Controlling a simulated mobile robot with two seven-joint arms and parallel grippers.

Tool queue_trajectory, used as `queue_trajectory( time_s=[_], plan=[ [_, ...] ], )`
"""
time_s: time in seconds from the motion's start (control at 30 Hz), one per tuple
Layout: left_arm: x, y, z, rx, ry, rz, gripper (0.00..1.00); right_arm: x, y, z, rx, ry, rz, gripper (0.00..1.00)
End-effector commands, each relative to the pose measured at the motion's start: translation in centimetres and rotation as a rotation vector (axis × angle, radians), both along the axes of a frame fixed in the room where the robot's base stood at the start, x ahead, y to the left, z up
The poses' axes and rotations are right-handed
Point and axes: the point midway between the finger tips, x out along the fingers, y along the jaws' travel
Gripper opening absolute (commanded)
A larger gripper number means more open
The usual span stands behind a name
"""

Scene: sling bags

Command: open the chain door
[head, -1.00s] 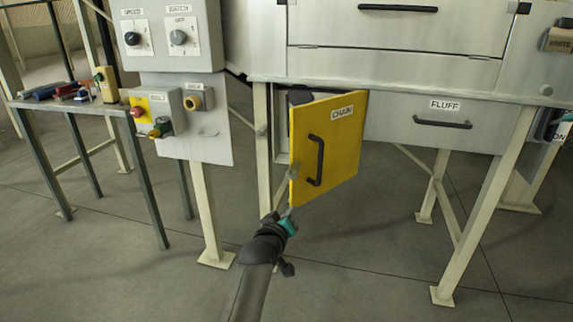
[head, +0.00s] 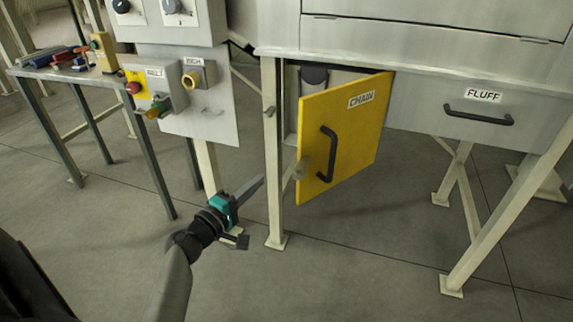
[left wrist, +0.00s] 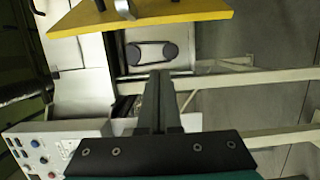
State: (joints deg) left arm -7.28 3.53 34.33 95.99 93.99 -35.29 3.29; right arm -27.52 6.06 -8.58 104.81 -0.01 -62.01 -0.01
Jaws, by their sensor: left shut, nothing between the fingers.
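The yellow chain door (head: 364,128), labelled CHAIN, stands partly open below the machine body. Its dark handle (head: 327,154) is on the outer face. Behind it shows a dark round part (head: 314,75). In the left wrist view the door (left wrist: 150,20) is at the top, edge-on, and a chain loop around two dark wheels (left wrist: 150,54) shows inside the opening. My left gripper (head: 258,186) is shut and empty, left of and below the door, apart from it. In the left wrist view its fingers (left wrist: 158,85) point towards the opening. My right gripper is not in view.
A control panel (head: 205,120) with knobs and buttons is left of the door. A pale machine leg (head: 272,170) stands between my left gripper and the door. The FLUFF drawer (head: 470,122) is to the right. A side table (head: 60,72) holds tools. The floor in front is clear.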

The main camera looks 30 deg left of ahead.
Motion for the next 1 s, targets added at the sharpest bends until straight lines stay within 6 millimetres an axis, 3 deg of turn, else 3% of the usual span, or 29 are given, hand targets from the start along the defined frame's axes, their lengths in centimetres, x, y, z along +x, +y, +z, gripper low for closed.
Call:
queue_trajectory(
  time_s=[0.17,0.67,1.0],
  plan=[
    [1.4,0.0,0.1,-0.005,-0.006,-0.002,0.00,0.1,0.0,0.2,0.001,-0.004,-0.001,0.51],
    [9.9,-0.3,0.0,-0.005,-0.005,-0.001,0.00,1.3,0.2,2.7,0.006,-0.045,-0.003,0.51],
    [8.6,-3.8,0.1,-0.006,-0.003,-0.001,0.00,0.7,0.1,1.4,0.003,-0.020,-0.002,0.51]
  ],
)
